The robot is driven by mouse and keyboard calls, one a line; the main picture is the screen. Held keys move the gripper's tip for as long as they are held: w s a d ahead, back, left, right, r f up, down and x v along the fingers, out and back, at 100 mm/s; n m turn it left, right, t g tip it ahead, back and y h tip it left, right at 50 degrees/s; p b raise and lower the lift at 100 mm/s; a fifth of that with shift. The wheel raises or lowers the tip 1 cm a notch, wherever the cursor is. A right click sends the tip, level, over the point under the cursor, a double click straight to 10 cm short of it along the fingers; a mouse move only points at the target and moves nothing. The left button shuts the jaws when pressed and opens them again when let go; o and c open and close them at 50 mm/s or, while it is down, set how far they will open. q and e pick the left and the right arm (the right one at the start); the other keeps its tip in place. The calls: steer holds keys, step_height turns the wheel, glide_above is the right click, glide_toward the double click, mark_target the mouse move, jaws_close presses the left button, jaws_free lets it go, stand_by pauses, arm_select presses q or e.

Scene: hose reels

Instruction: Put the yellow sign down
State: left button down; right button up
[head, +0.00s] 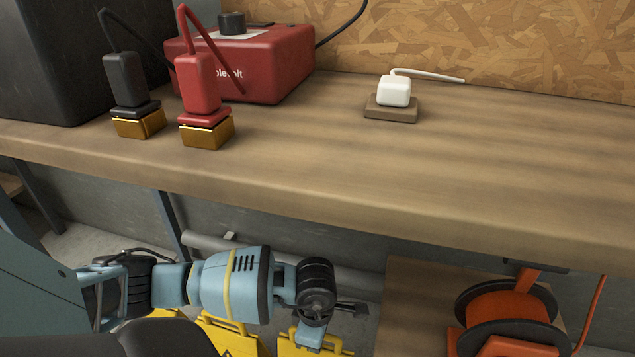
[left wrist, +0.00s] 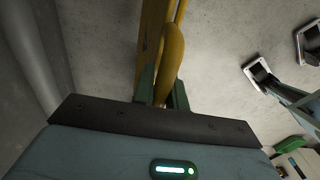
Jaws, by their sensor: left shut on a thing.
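A yellow sign (left wrist: 172,60) shows edge-on in the left wrist view, its rounded handle between the green fingers of my left gripper (left wrist: 163,97). The left gripper is shut on it. In the head view the left arm reaches in from the left below the bench, and a yellow sign (head: 335,350) shows in part at the bottom edge beneath the wrist. Its lower part is cut off, so I cannot tell whether it touches the floor. Another yellow piece (head: 232,338) stands to its left, partly behind the arm. My right gripper is not in view.
The wooden bench (head: 330,170) runs above the arm. On it are a red box (head: 255,65), black and red plug-like tools, and a white block (head: 394,90). An orange hose reel (head: 505,310) is at lower right. Bare concrete floor (left wrist: 225,50) and bench legs show in the wrist view.

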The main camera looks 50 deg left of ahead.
arm_select(q)
step_height(320, 180, down, 5)
steer(key=shift+w+r+b, duration=0.1)
steer(key=shift+r+b, duration=0.05)
steer(key=shift+b, duration=0.9)
steer(key=c, duration=1.4)
jaws_free()
steer(key=shift+f, duration=0.2)
step_height(320, 180, up, 11)
steer(key=p, duration=0.4)
steer(key=shift+f, duration=0.1)
steer(key=shift+r+p, duration=0.3)
steer(key=shift+r, duration=0.5)
